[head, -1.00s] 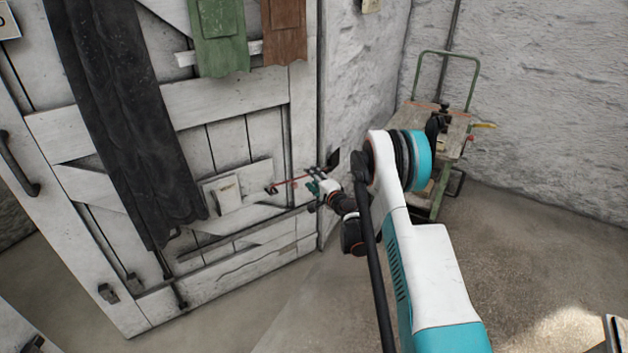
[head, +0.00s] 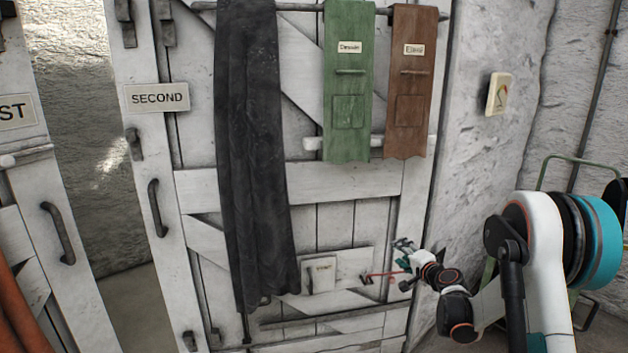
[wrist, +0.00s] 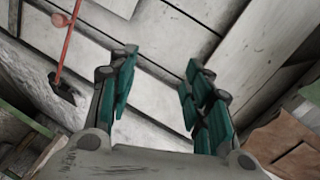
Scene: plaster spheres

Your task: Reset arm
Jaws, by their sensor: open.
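My gripper (head: 402,255) is at the right in the head view, in front of the lower part of a white plank door. The wrist view shows its two teal-padded fingers (wrist: 158,92) spread apart with nothing between them. A thin red rod (wrist: 66,40) with a dark end is just to the left of the fingers in the wrist view. The same rod (head: 385,274) shows beside my gripper in the head view; whether they touch is unclear. My arm reaches in from the lower right, bent at the elbow.
The white door (head: 335,185) marked SECOND carries a black curtain (head: 255,150), a green panel (head: 348,105), a brown panel (head: 411,105) and a small white box (head: 320,274). A wall switch (head: 497,93) is at the right. A green cart frame (head: 560,158) stands behind my arm. A gap is open at the left.

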